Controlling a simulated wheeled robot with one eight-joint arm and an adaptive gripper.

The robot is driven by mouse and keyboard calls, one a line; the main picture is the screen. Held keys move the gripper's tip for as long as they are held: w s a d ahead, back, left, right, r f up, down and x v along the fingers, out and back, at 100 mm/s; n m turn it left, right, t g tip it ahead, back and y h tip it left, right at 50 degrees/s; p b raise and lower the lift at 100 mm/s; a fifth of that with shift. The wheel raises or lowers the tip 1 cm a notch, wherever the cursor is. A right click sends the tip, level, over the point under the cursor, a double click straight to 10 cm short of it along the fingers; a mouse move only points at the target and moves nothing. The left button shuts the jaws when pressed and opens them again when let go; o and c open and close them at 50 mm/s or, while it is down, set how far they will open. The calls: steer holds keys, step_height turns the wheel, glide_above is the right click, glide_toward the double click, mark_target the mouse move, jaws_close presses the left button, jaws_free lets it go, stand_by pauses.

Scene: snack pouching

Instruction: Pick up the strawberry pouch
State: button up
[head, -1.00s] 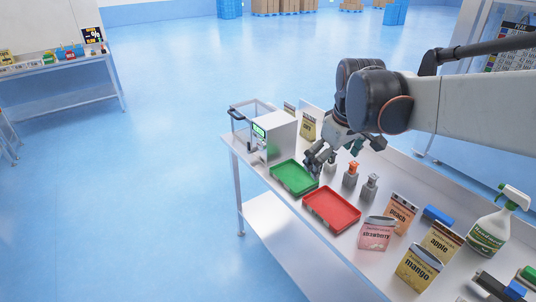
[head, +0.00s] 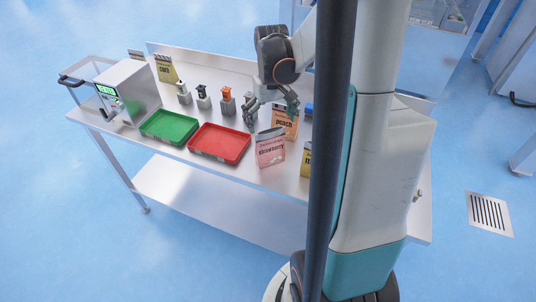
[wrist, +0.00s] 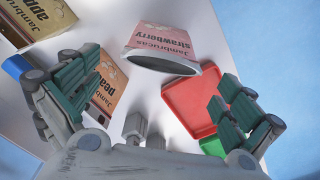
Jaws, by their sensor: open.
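The pink strawberry pouch (head: 270,148) stands upright on the table, just right of the red tray (head: 219,143). In the wrist view the strawberry pouch (wrist: 162,47) is upside down in the picture, ahead of and between the fingers, with its dark-rimmed top edge toward me. My gripper (head: 272,116) is above and just behind the pouch in the head view, with its fingers spread. In the wrist view my gripper (wrist: 152,105) is open and empty, and neither finger visibly touches the pouch.
The orange peach pouch (head: 285,122) stands close behind and right of the strawberry pouch. The apple pouch (wrist: 32,16) shows in the wrist view.

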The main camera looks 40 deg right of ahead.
mark_target(270, 138)
step_height(270, 138, down, 9)
steer(key=b, duration=0.3)
steer(key=shift+s+a, duration=0.1)
steer(key=shift+a, duration=0.05)
steer(key=shift+r, duration=0.1)
steer(key=c, duration=1)
steer(key=shift+r, duration=0.1)
step_height(270, 138, up, 20)
steer(key=p, duration=0.6)
